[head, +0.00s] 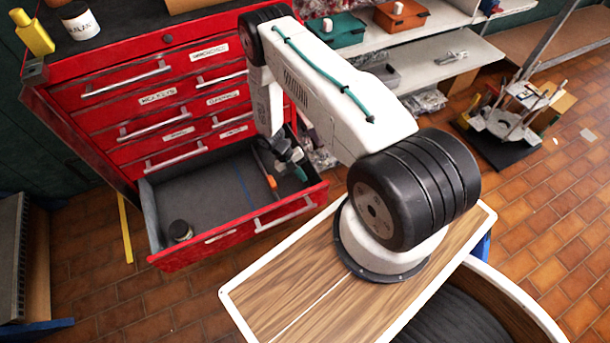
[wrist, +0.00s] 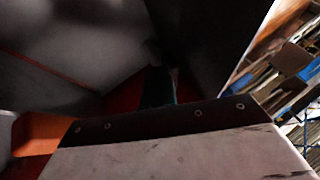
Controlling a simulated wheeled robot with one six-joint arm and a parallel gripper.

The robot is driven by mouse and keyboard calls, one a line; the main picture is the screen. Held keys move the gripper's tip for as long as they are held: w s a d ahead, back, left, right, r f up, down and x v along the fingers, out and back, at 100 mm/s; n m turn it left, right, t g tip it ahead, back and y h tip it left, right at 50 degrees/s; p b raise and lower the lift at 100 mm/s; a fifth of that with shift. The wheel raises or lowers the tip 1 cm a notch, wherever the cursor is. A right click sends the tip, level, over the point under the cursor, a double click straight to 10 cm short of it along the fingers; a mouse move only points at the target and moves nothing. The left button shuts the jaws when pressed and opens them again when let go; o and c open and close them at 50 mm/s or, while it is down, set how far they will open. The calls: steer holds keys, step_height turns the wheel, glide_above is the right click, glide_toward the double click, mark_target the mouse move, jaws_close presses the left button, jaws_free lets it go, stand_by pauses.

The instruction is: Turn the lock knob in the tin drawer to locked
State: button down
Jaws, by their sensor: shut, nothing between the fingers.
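The red tool chest's bottom drawer (head: 205,200) is pulled open in the head view, with a grey inside. My arm partly covers that end. A lock knob cannot be made out in either view, so its position is not readable. The wrist view is dark and close: it shows grey surfaces meeting, a dark green upright shape (wrist: 158,88) and a pale panel with a dark screwed strip at the bottom.
A dark lidded jar (head: 181,231) stands in the drawer's front left corner. An orange-handled tool (head: 271,182) lies left of my gripper; an orange piece (wrist: 38,130) shows in the wrist view. The drawer's middle is clear. Shelves (head: 440,58) stand right of the chest.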

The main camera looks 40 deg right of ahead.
steer(key=shift+d+m+y, duration=0.5)
steer(key=shift+d+m, duration=0.1)
steer(key=shift+m, duration=0.2)
steer(key=shift+d, duration=0.35)
